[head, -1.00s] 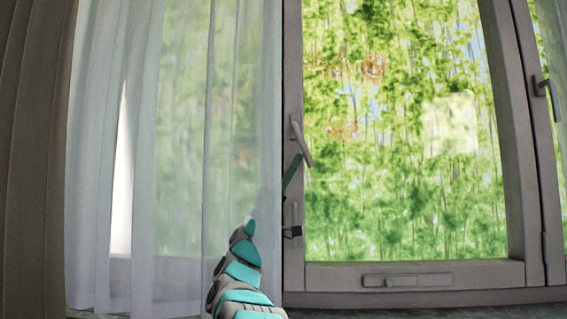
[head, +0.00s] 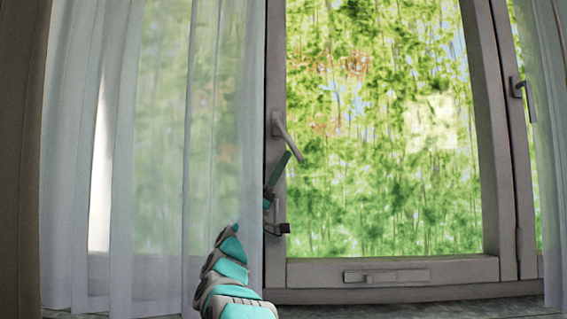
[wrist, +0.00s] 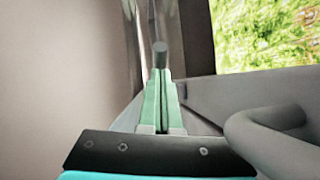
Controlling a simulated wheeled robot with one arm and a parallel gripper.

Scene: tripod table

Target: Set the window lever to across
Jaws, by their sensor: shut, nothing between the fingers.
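The window lever (head: 288,136) is a grey handle on the left stile of the window sash. It slants down to the right from its pivot, nearer hanging than across. My gripper (head: 288,156) reaches up from below in the head view, its thin green fingers beside the lever's lower end. I cannot tell whether they touch. In the wrist view, my gripper (wrist: 161,80) has its fingers together, with nothing between them. A dark grey rounded end shows at their tips; I cannot tell whether it is the lever.
A sheer curtain (head: 160,150) hangs left of the stile, close to my arm. A second handle (head: 516,87) is on the right frame. A flat grey fitting (head: 387,276) is on the bottom rail. A thick curved grey bar (wrist: 268,140) is close on the right in the wrist view.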

